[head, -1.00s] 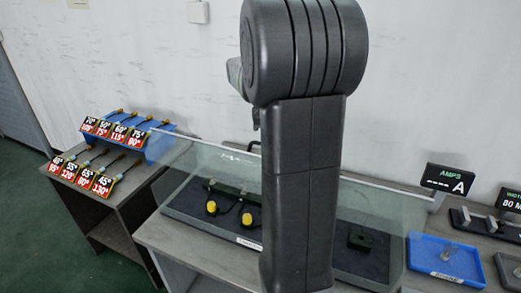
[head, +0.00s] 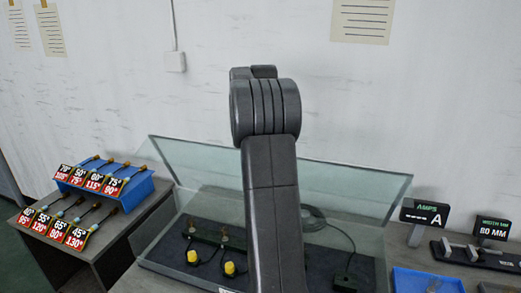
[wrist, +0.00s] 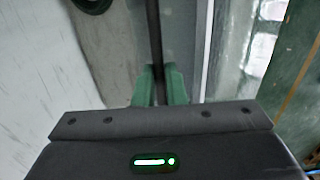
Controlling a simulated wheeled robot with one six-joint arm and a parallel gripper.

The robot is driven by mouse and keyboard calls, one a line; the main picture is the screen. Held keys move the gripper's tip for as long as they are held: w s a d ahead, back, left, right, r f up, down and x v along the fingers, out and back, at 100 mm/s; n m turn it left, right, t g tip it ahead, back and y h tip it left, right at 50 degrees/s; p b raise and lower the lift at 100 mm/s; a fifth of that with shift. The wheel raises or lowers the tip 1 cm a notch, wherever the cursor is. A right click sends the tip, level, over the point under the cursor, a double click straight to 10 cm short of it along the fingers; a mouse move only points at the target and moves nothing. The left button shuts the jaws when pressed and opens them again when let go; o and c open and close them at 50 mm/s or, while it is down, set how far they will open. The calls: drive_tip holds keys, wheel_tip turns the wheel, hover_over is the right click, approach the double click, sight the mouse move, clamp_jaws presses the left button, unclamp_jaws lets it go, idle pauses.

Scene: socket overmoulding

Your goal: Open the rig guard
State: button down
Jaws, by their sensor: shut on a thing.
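The rig guard (head: 200,165) is a clear glass cover over the dark rig bed in the head view. Its upper pane stands tilted up toward the wall, with the front of the bed showing below it. My gripper (wrist: 160,76) shows in the wrist view, its two green fingers shut on a dark bar (wrist: 154,30), which appears to be the guard's handle or edge. In the head view my arm stands in front of the guard and hides its middle and my gripper. Two yellow-capped parts (head: 229,268) and a small black block (head: 345,284) with a cable sit on the bed.
A blue rack (head: 135,192) with several red-and-black temperature cards stands on a side table at left. At right are a blue tray (head: 425,282), an amps display (head: 423,215) and a width display (head: 490,229). The wall is close behind the guard.

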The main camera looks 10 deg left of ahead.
drive_tip(key=shift+w+d+f, duration=0.1)
drive_tip(key=shift+w+f, duration=0.25)
drive_tip(key=c, duration=1.8)
unclamp_jaws()
drive_tip(key=o, duration=0.3)
drive_tip(key=shift+w+f, duration=0.15)
drive_tip(key=shift+w, duration=0.15)
drive_tip(key=shift+w+r, duration=0.2)
drive_tip(key=shift+r, duration=3.7)
